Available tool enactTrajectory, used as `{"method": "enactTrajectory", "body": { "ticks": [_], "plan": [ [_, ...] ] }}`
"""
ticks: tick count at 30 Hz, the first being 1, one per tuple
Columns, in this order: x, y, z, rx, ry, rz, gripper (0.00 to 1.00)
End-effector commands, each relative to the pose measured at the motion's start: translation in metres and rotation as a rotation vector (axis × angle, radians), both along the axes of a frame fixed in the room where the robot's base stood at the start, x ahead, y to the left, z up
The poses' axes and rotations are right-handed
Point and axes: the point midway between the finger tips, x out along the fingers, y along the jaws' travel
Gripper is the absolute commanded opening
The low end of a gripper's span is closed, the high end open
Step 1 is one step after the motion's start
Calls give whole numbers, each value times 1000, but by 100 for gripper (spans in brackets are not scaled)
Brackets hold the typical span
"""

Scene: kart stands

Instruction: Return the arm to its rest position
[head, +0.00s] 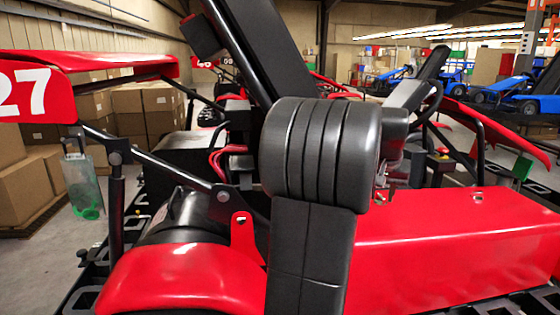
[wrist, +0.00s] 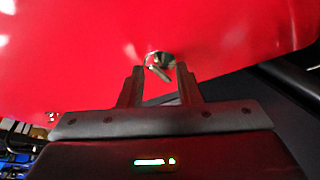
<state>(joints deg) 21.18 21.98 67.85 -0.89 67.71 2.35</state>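My arm rises across the middle of the head view, its black links and joint covering much of the kart behind. My gripper (wrist: 160,72) shows in the wrist view with its two fingers apart, close to a red body panel (wrist: 75,55). A small metal fitting (wrist: 159,64), perhaps a key or catch, shows at the panel's edge between and just beyond the fingertips. I cannot tell whether the fingers touch it. In the head view the gripper is mostly hidden behind my arm joint.
A red kart body (head: 450,240) fills the lower right. A red wing marked 27 (head: 85,62) is at the left, with a green-tinted clear bottle (head: 83,187) hanging below it. Cardboard boxes (head: 145,110) stand behind. Blue karts (head: 520,92) are at the far right.

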Motion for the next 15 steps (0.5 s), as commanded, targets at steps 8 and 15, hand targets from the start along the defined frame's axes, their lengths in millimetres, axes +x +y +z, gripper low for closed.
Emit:
{"method": "enactTrajectory", "body": {
  "ticks": [8,15],
  "plan": [
    [-9,6,29,-3,-5,-91,31],
    [-25,15,73,-2,-4,-89,31]
  ]
}}
